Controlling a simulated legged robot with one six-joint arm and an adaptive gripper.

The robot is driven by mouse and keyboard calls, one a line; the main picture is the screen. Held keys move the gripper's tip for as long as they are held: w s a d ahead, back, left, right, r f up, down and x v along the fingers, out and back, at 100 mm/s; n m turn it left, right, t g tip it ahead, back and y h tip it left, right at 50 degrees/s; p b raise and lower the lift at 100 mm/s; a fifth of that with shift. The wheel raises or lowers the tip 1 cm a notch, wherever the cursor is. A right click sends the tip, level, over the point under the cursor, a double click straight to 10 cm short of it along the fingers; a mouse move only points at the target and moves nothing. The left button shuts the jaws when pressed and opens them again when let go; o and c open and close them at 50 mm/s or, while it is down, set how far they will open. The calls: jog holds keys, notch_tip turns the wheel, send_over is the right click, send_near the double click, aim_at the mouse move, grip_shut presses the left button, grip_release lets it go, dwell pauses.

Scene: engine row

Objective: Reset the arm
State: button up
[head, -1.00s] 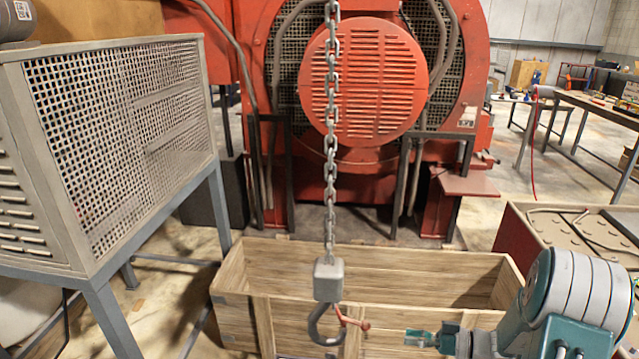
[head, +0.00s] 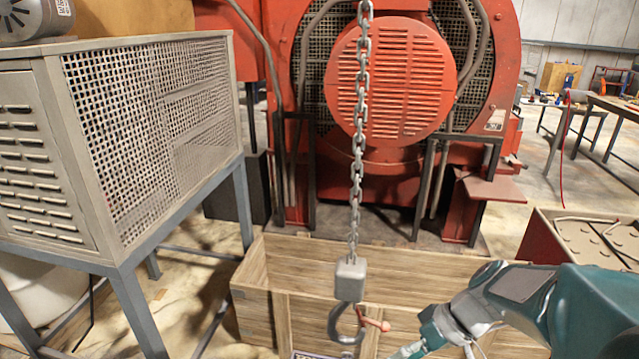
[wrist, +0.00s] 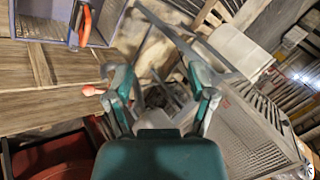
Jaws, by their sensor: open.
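My arm (head: 500,300) reaches in from the lower right of the head view, teal and grey. Its far end runs down to the bottom edge, so the fingers are mostly cut off there. In the wrist view my gripper (wrist: 163,95) shows two teal and grey fingers spread apart, with nothing held between them. A grey hook (head: 345,325) with a red latch hangs from a chain (head: 358,150), left of my arm in the head view. I cannot tell how far my gripper is from the hook.
A wooden crate (head: 262,310) stands below the hook. A grey mesh cabinet (head: 150,120) on legs is at the left. A large red engine (head: 395,80) fills the back. A red-sided box (head: 545,240) is at the right.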

jog(key=s+r+m+t+h, duration=0.5)
jog(key=s+r+h, duration=0.2)
jog(key=s+r, duration=0.1)
jog(key=shift+s+d+r+t+h, duration=0.15)
jog(key=shift+s+d+t+h, duration=0.2)
jog(key=shift+s, duration=0.45)
dwell(1.7)
